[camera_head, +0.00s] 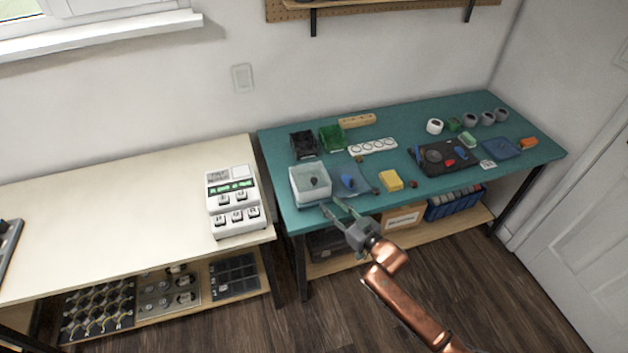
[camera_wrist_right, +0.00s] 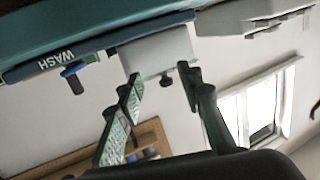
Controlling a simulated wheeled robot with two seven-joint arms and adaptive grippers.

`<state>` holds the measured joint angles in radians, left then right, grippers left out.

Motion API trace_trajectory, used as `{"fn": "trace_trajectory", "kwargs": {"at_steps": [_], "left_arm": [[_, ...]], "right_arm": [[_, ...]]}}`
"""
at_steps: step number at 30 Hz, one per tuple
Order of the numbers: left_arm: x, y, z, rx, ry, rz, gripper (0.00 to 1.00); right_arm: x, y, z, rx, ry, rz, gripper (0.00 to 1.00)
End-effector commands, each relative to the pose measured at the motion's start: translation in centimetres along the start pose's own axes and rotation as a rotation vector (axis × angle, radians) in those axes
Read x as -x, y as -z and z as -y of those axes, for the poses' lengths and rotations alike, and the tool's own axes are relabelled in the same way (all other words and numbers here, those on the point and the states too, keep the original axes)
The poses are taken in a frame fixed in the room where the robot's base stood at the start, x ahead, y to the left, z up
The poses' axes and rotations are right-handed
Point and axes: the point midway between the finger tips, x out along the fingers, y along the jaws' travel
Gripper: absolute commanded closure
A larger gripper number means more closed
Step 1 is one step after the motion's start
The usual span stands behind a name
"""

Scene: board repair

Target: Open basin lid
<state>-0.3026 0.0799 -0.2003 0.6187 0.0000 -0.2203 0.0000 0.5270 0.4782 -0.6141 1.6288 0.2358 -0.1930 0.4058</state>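The lid looks closed. My right gripper (camera_head: 332,204) is open and empty at the basin's front side, near the table edge. I cannot tell whether a finger touches the basin. My left gripper is not in view.
A cream table (camera_head: 130,215) with a white keyed device (camera_head: 232,200) stands left, beyond a narrow gap.

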Motion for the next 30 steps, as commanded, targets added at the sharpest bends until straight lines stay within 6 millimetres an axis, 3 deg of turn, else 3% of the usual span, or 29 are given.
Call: {"fn": "trace_trajectory", "kwargs": {"at_steps": [3,7,19,21,30], "left_arm": [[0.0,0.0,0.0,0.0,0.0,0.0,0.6],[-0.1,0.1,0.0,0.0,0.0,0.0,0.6],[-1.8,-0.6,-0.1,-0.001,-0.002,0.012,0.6],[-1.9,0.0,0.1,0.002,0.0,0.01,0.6],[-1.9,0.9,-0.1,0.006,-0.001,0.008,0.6]], "right_arm": [[-1.4,2.4,-0.3,0.019,0.029,-0.047,0.66],[-2.3,4.0,-0.4,0.028,0.051,-0.082,0.66],[-7.9,4.4,-0.1,0.027,0.056,-0.088,0.66],[-8.7,4.5,-0.1,0.027,0.055,-0.087,0.66],[-10.1,4.8,0.0,0.029,0.054,-0.087,0.66]]}}
